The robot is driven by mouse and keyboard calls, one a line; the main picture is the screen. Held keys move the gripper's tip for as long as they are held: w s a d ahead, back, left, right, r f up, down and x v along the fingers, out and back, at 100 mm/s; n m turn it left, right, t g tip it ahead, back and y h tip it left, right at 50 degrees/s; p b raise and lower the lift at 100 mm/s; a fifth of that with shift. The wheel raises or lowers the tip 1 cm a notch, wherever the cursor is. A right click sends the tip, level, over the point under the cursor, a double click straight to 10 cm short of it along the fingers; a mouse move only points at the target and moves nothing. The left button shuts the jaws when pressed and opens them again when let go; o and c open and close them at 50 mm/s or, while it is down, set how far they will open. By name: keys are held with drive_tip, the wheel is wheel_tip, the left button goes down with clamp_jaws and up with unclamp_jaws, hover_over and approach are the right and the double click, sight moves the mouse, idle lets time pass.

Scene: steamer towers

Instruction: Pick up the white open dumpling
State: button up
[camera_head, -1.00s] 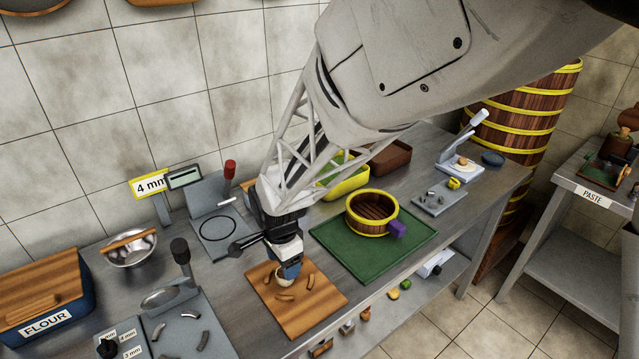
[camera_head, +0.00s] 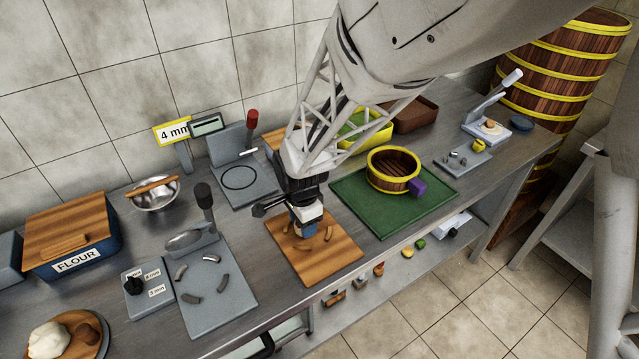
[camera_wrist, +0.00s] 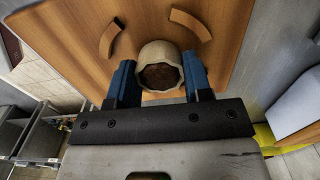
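The white open dumpling (camera_wrist: 160,66) is a small cream cup with a scalloped rim and brown filling. In the wrist view it stands between the two blue fingers of my gripper (camera_wrist: 159,75), with hardly any gap on either side. Whether the fingers press on it I cannot tell. In the head view my gripper (camera_head: 307,232) points down, low over the wooden board (camera_head: 322,266). The dumpling cannot be made out there behind the fingers.
Curved brown strips (camera_wrist: 187,25) lie on the board near the dumpling. A green mat (camera_head: 384,216) with a wooden steamer ring (camera_head: 392,185) is to the right. A grey plate with dark curved pieces (camera_head: 231,292) is to the left. The board's front part is clear.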

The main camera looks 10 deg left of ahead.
drive_tip(key=c, duration=0.5)
drive_tip(key=shift+r, duration=1.1)
idle(0.3)
drive_tip(key=shift+r, duration=2.4)
